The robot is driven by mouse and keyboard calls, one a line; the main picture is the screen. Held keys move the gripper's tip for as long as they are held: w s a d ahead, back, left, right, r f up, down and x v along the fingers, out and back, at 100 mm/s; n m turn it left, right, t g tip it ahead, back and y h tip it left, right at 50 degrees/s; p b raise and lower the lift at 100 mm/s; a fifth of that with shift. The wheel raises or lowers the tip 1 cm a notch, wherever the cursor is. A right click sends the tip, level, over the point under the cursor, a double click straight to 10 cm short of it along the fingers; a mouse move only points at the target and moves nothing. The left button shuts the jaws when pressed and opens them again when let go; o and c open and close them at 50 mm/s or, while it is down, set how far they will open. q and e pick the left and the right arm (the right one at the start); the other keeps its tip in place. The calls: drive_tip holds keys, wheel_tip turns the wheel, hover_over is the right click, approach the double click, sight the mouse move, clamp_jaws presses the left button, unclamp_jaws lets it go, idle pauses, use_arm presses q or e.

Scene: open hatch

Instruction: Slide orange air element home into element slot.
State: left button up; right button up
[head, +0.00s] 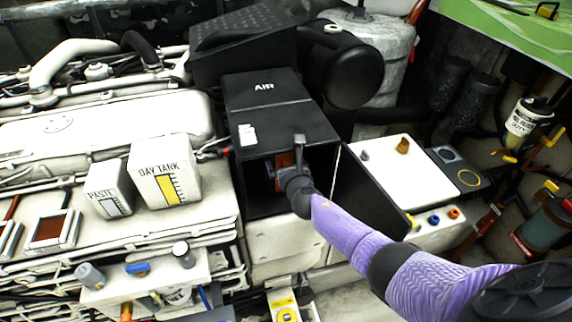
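The black box marked AIR (270,112) stands in the middle of the head view with its front open. The dark opening, the element slot (318,165), faces me. A small part of the orange air element (284,159) shows at the left of the opening; the rest is hidden by my gripper and the dark interior. My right gripper (286,167) is at the mouth of the opening, right in front of the orange part. Its fingers overlap the orange part, and I cannot tell whether they grip it or how far in it sits. My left gripper is out of view.
The open black hatch door (372,190) hangs to the right of the opening, close to my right forearm. White boxes marked PASTE (108,190) and DAY TANK (165,172) stand to the left. A white-topped cabinet (392,165) is at the right. Pipes crowd the left side.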

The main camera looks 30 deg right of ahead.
drive_tip(key=p+v, duration=0.5)
drive_tip(key=v, duration=0.5)
